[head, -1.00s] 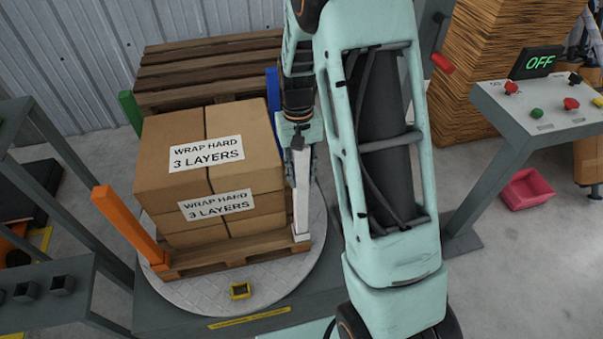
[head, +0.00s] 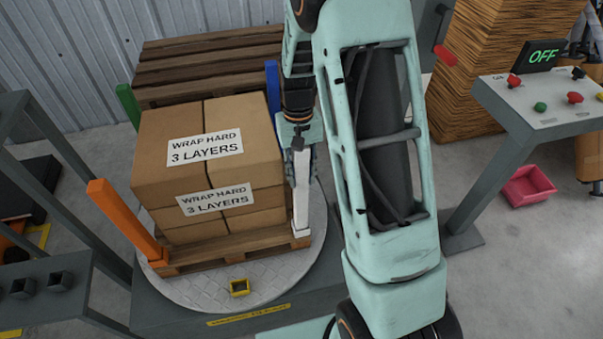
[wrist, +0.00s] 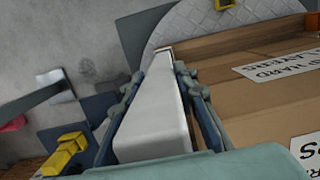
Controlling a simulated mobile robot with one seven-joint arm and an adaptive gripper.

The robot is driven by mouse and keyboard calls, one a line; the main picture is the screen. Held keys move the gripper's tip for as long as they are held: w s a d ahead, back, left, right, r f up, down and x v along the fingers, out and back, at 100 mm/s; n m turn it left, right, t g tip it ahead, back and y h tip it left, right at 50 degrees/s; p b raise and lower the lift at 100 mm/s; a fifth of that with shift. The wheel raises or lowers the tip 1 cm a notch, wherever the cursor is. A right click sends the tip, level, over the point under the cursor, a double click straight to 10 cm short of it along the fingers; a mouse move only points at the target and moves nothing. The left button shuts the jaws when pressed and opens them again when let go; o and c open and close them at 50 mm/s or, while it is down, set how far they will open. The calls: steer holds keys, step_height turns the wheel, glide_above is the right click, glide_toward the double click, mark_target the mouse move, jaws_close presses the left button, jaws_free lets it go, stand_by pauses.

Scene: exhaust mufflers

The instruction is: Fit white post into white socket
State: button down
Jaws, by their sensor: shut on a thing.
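My gripper (head: 299,143) points down at the right side of the boxed pallet and is shut on the white post (head: 301,192). The post stands about upright along the near right corner of the load. In the wrist view the white post (wrist: 158,115) runs between the two fingers of my gripper (wrist: 165,80), its far end near the turntable rim. A pale, wider foot shows at the post's lower end by the pallet corner. I cannot tell whether this is the white socket or how the post sits in it.
Stacked cartons (head: 205,155) stand on a wooden pallet (head: 235,250) on a round turntable (head: 200,292). Orange (head: 120,215), green (head: 127,105) and blue (head: 272,85) posts stand around it. An empty yellow socket (head: 239,288) is at the front. A control panel (head: 540,100) stands right.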

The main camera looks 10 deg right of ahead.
steer(key=shift+f, duration=0.4)
steer(key=c, duration=1.5)
jaws_free()
steer(key=shift+r, duration=0.1)
steer(key=shift+o, duration=0.2)
steer(key=r, duration=0.4)
steer(key=w+r, duration=0.1)
steer(key=r, duration=0.7)
steer(key=shift+w, duration=0.4)
